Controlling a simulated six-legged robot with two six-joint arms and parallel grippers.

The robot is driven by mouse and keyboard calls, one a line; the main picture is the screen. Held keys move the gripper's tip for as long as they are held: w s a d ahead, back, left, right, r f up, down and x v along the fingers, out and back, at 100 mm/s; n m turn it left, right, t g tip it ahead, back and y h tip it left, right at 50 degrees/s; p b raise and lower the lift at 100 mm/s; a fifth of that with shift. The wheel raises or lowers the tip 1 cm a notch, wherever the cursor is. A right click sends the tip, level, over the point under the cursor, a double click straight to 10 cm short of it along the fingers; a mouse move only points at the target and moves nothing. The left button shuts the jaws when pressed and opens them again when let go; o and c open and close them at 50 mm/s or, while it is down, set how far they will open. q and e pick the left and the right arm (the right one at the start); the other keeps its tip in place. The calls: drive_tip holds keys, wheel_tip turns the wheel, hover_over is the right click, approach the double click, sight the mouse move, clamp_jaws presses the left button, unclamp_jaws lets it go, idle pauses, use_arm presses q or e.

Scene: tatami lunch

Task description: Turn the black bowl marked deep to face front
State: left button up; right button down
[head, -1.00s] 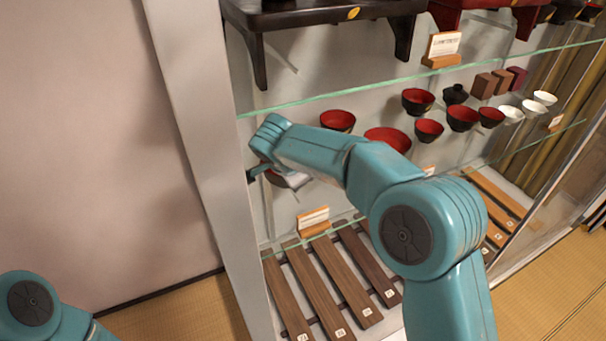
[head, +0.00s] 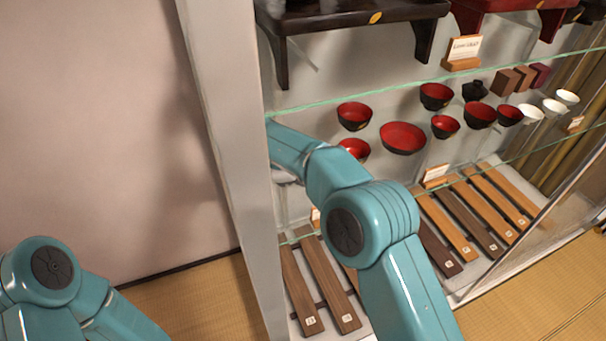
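Several black bowls with red insides stand on the glass shelf in the head view. Two are at the left, one behind (head: 354,117) and one in front (head: 354,149), the front one partly covered by my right arm. A wide one (head: 403,139) is beside them, with others further right (head: 436,96), (head: 445,127), (head: 480,116), (head: 509,116). I cannot read which is marked deep. My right arm reaches to the shelf's left end. Its fingertips are hidden by the white post and the arm; only a pale grey part (head: 285,177) shows. My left gripper is out of the frame.
A white post (head: 222,150) bounds the case on the left. A glass edge (head: 380,97) crosses above the bowls. White cups (head: 553,106) and small wooden boxes (head: 507,81) stand at the right. Wooden slats (head: 325,280) lie below.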

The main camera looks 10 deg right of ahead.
drive_tip(key=shift+f, duration=0.25)
idle(0.4)
drive_tip(key=c, duration=1.1)
unclamp_jaws()
drive_tip(key=shift+o, duration=0.2)
drive_tip(key=shift+r, duration=0.15)
drive_tip(key=shift+r+p, duration=1.35)
drive_tip(key=shift+r, duration=1.4)
drive_tip(key=shift+f+b, duration=1.5)
drive_tip(key=shift+f, duration=0.4)
drive_tip(key=shift+w, duration=0.1)
